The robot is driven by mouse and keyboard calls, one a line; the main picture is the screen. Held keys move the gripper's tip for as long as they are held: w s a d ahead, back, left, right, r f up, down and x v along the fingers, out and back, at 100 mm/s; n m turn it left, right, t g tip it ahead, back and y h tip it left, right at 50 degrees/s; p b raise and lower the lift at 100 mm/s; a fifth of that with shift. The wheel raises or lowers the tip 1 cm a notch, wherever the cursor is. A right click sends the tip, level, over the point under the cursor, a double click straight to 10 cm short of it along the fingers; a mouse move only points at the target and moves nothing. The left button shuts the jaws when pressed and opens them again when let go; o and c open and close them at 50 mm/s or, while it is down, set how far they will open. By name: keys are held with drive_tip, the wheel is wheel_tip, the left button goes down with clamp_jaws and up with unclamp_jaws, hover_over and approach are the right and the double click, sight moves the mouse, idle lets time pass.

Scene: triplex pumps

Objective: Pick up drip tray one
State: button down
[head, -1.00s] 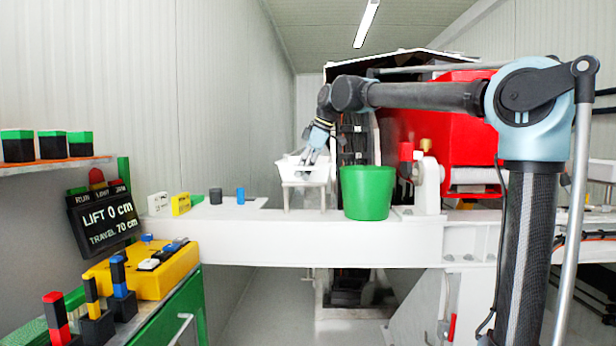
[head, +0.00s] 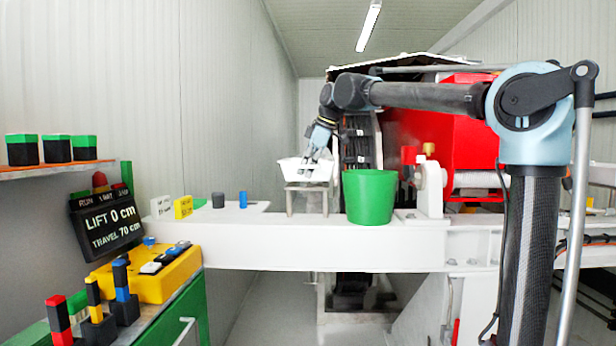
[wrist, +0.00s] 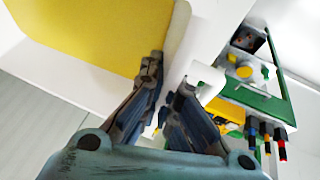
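A white drip tray (head: 290,170) is at the middle of the head view, just over a small grey stand (head: 306,190) on the white beam. A thin gap seems to show between tray and stand. In the wrist view its yellow inner floor (wrist: 90,30) and white rim fill the upper left. My gripper (head: 316,154) reaches down at the tray's right part. The exact contact is partly hidden by the fingers.
A green bucket (head: 369,198) stands just right of the stand on the white beam (head: 300,247). Grey and blue cylinders (head: 242,200) stand to the left. A yellow control box (head: 160,275) is at the lower left. Red machinery (head: 440,125) stands behind my arm.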

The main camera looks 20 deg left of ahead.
drive_tip(key=shift+r, duration=4.1)
drive_tip(key=shift+s, duration=0.1)
drive_tip(key=shift+s+d+f, duration=0.1)
drive_tip(key=shift+s+f, duration=0.05)
drive_tip(key=shift+f, duration=1.5)
drive_tip(key=shift+s+f, duration=0.15)
drive_tip(key=shift+f, duration=1.45)
drive_tip(key=shift+s+d+f, duration=0.1)
drive_tip(key=shift+s+f, duration=0.05)
drive_tip(key=shift+f, duration=1.6)
drive_tip(key=c, duration=1.8)
unclamp_jaws()
